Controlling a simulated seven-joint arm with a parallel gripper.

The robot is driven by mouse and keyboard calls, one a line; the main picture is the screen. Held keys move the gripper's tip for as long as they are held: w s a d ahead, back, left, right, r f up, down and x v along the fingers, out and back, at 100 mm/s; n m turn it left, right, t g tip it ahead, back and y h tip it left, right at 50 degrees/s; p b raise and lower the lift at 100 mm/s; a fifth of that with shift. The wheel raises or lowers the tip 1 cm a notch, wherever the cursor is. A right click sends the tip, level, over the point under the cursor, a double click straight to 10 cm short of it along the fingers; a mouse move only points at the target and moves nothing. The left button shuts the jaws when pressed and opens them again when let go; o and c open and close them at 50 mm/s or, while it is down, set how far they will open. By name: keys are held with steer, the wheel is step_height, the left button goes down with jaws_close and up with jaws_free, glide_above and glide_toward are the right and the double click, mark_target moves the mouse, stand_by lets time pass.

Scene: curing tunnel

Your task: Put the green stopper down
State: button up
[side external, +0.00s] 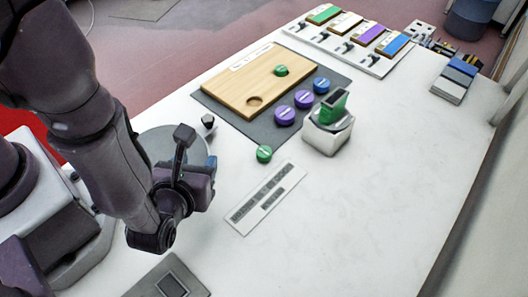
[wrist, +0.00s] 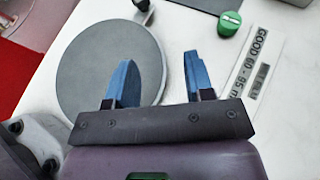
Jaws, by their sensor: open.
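A round green stopper (side external: 264,154) with a pale mark on top rests on the white table, beside the end of a white label strip. It also shows in the wrist view (wrist: 229,23), at the top right. A second green stopper (side external: 281,70) sits on the wooden board (side external: 240,83). My gripper (wrist: 158,68) is open with nothing between its two blue fingers. In the side view my gripper (side external: 203,178) is left of and nearer than the table stopper, apart from it; its fingertips are hard to make out there.
A grey disc (wrist: 110,65) lies under my fingers. The label strip (side external: 266,198) is right of my gripper. Purple stoppers (side external: 285,116) and a blue one (side external: 322,85) are on the dark mat (side external: 262,128). A white box (side external: 328,136) bears a green-topped device. The right table area is clear.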

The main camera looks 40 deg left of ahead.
steer(key=d+m+h, duration=0.1)
steer(key=w+d+f+m+t+h, duration=0.1)
steer(key=d, duration=0.1)
steer(key=w+d+m+t+h, duration=0.1)
steer(key=d+m+h, duration=0.1)
steer(key=shift+d+f, duration=0.15)
steer(key=shift+f, duration=0.15)
steer(key=shift+w+d+h, duration=0.15)
steer(key=shift+w+h, duration=0.05)
steer(key=shift+h, duration=0.1)
glide_toward(264, 151)
steer(key=w, duration=0.1)
steer(key=w+f, duration=0.1)
steer(key=w, duration=0.1)
steer(key=shift+w+a+f+t, duration=0.25)
steer(key=shift+a+f+t, duration=0.05)
steer(key=shift+a, duration=0.05)
steer(key=shift+f+x, duration=0.15)
steer(key=shift+x, duration=1.15)
steer(key=shift+f+x, duration=0.1)
steer(key=shift+x, duration=1.25)
steer(key=shift+s, duration=0.1)
steer(key=c, duration=0.7)
steer(key=shift+c, duration=0.2)
steer(key=shift+r, duration=0.1)
